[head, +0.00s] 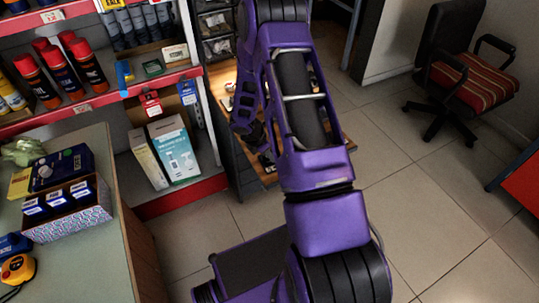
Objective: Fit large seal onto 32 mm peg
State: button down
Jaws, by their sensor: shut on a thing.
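My gripper (262,150) shows only in part as a small dark shape at the end of my purple arm, low over a wooden surface (228,92). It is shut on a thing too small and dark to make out. My arm hides much of the surface and what lies there. A few small metallic and dark items show on it beside my arm. I cannot pick out the large seal or the 32 mm peg among them.
Shelves (182,75) with spray cans (88,62) and boxes stand at the left. A counter (88,262) with a patterned box (70,208) is at the lower left. An office chair (465,75) stands at the upper right. The tiled floor (430,200) at the right is clear.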

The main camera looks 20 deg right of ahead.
jog(key=shift+r+p, duration=0.45)
jog(key=shift+r, duration=0.25)
jog(key=shift+f+b, duration=0.75)
jog(key=shift+f, duration=0.05)
dwell(0.8)
jog(key=c, duration=1.2)
grip_release()
jog(key=shift+c, duration=0.2)
jog(key=shift+r, duration=0.1)
jog(key=p+v, duration=0.7)
jog(key=v, duration=0.3)
jog(key=shift+r, duration=0.4)
jog(key=shift+a, duration=0.15)
